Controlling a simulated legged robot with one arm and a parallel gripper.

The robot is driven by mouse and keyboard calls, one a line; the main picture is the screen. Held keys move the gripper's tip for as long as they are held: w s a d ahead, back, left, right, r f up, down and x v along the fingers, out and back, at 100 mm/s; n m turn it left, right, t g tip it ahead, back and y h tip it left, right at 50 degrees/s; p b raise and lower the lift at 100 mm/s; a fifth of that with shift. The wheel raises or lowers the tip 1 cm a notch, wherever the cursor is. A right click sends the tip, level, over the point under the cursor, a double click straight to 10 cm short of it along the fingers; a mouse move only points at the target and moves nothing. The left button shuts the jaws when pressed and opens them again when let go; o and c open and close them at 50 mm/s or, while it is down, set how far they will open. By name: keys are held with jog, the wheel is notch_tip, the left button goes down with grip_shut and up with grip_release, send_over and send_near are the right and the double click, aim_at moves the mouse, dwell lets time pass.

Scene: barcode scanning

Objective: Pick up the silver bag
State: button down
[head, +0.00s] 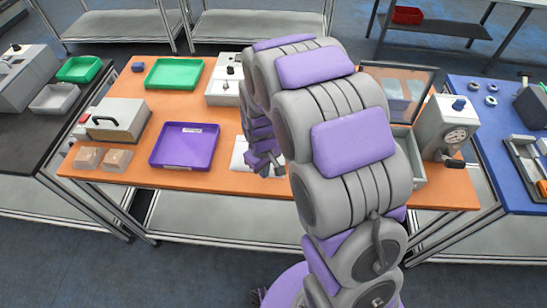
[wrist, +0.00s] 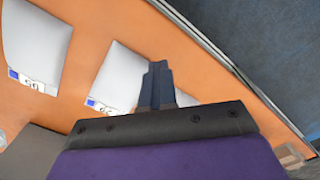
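Two pale silver-white bags lie flat on the orange table in the wrist view. One bag (wrist: 38,45) is at the upper left, with a white label at its lower edge. The second bag (wrist: 122,75) is nearer the middle, also with a label, and is partly hidden by my gripper. My gripper (wrist: 157,68) shows its dark fingers close together over this bag's right side. I cannot tell whether they touch or pinch it. In the head view a pale bag (head: 239,154) shows just left of my gripper (head: 265,168); my arm hides what lies behind.
The orange table (head: 210,180) also bears a purple tray (head: 185,146), a green tray (head: 174,73), a grey handled device (head: 117,119) and small brown boxes (head: 117,160). A dial device (head: 446,128) stands at the right. The table's edge (wrist: 235,70) runs close by in the wrist view.

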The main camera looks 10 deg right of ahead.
jog(key=s+a+r+p, duration=0.1)
jog(key=s+a, duration=0.4)
jog(key=shift+s+a, duration=0.15)
jog(key=shift+a, duration=0.15)
jog(key=shift+c, duration=1.9)
grip_release()
